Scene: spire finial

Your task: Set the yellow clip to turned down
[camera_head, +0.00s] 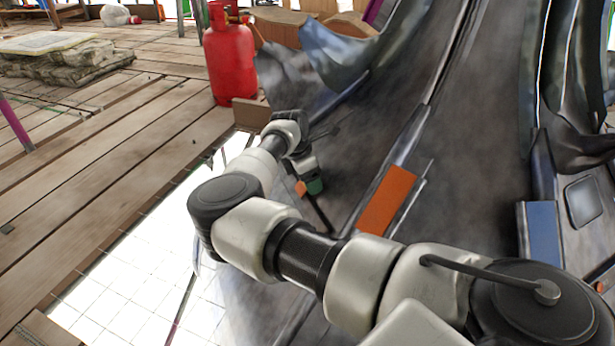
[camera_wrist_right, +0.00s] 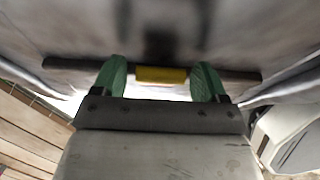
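The yellow clip (camera_wrist_right: 162,75) shows in the right wrist view as a small yellow block on a dark bar (camera_wrist_right: 240,75). It lies between the two green fingertips of my right gripper (camera_wrist_right: 160,80), with a gap on each side. My right gripper is open; whether it touches the clip at depth is hard to tell. In the head view a green fingertip of my right gripper (camera_head: 315,186) shows at the end of my arm, close to the dark draped surface. The clip is hidden in the head view. My left gripper is not in view.
An orange panel (camera_head: 388,200) and a blue panel (camera_head: 543,234) stand on the dark grey surface (camera_head: 470,130). A red gas cylinder (camera_head: 231,60) stands on the plank floor (camera_head: 120,150) behind my arm. A white tiled area (camera_head: 150,260) lies at the lower left.

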